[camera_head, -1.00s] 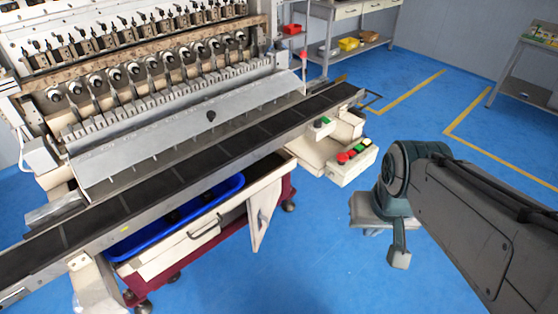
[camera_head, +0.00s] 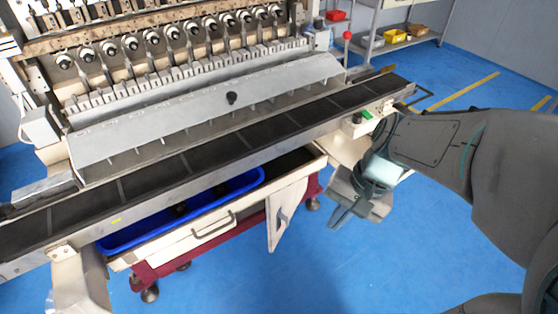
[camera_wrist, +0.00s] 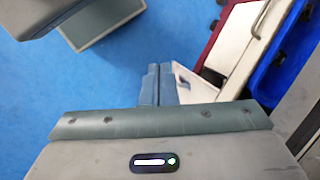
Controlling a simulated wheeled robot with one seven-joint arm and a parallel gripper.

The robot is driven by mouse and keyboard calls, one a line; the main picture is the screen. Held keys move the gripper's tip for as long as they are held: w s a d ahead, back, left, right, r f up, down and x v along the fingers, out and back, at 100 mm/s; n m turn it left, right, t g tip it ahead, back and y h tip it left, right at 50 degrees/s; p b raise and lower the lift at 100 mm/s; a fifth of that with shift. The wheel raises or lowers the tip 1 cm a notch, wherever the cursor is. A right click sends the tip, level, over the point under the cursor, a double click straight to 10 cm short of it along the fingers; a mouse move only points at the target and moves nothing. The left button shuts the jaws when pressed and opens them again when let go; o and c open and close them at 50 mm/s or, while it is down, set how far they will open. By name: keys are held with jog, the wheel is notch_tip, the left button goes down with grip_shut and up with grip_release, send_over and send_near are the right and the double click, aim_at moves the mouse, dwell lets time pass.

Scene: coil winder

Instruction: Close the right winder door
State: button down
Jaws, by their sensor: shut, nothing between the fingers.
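The right winder door (camera_head: 287,207) is a white panel with a small handle, under the conveyor at the right end of the cabinet. It stands swung out from the cabinet front. My gripper (camera_head: 341,217) is to the right of the door, pointing down and toward it, with a gap between them. In the wrist view the fingers (camera_wrist: 159,84) are together and empty. A pale panel that looks like the door (camera_wrist: 197,88) shows just right of the fingertips, partly hidden by my gripper body; I cannot tell the exact distance.
The left cabinet front (camera_head: 190,238) with a bar handle is flush. A blue tray (camera_head: 117,243) sits inside the cabinet. The conveyor (camera_head: 230,148) runs above it. The blue floor (camera_head: 370,270) in front is clear.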

jog(key=w+a+f+m+g+y+b, duration=0.1)
jog(key=w+a+f+m+y+b, duration=0.15)
jog(key=f+b, duration=0.2)
jog(key=w+a+f+m+y+b, duration=0.1)
jog(key=f+m+y+b, duration=0.2)
jog(key=f, duration=0.3)
jog(key=w+d+f+m+t+y+b, duration=0.35)
jog(key=w+f+m+t+b, duration=0.2)
jog(key=w+f+b, duration=0.2)
jog(key=w+d+f+m+t+y+b, duration=0.2)
jog(key=w+f+m+t+y+b, duration=0.2)
jog(key=w+f+m+b, duration=0.4)
jog(key=b+x, duration=0.2)
jog(key=x, duration=1.2)
jog(key=shift+w+f+n, duration=0.3)
jog(key=shift+f, duration=0.5)
